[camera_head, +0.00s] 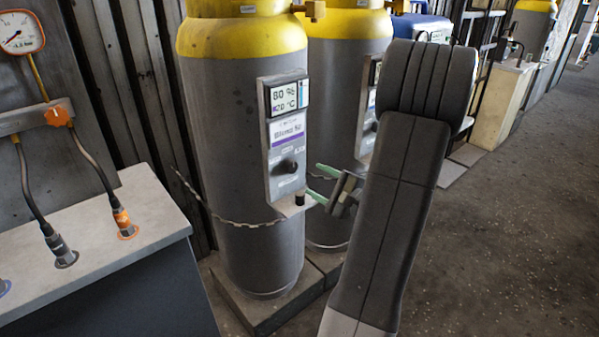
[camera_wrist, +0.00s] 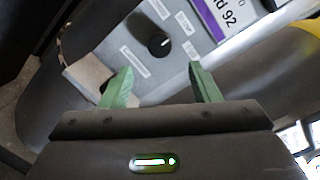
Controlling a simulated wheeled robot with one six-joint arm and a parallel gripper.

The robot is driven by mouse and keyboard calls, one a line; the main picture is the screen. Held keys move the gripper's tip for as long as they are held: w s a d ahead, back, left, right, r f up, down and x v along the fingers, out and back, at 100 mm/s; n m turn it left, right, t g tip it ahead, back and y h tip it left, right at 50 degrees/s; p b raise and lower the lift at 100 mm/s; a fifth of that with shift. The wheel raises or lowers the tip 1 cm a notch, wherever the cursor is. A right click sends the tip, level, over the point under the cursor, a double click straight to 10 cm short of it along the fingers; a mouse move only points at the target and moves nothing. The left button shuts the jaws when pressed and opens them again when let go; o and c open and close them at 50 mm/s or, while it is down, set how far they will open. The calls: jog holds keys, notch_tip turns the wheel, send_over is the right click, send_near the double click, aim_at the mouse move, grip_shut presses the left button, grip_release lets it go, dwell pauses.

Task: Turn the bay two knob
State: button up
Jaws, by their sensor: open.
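A black round knob (camera_wrist: 158,44) with a white pointer mark sits on a grey panel (camera_wrist: 140,70) in the wrist view. A purple-banded label there ends in "d 92". My gripper (camera_wrist: 160,68) is open and empty, its green fingers apart, with the knob beyond the tips and between them in the picture. In the head view my gripper (camera_head: 314,180) is just right of the front cylinder's panel (camera_head: 270,180), which carries a black knob (camera_head: 288,166). The rear cylinder's panel (camera_head: 369,133) is partly hidden by my arm. I cannot tell which panel the wrist view shows.
Grey cylinders with yellow tops, the front one (camera_head: 225,130) and the rear one (camera_head: 332,100), stand on a low plinth (camera_head: 255,312). A chain crosses the front one. A bench (camera_head: 130,215) with hoses is at left. Open floor (camera_head: 500,240) lies right.

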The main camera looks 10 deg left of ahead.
aim_at(294, 168)
jog(key=x, duration=0.7)
jog(key=shift+w+a, duration=0.2)
jog(key=shift+a, duration=0.15)
jog(key=c, duration=1)
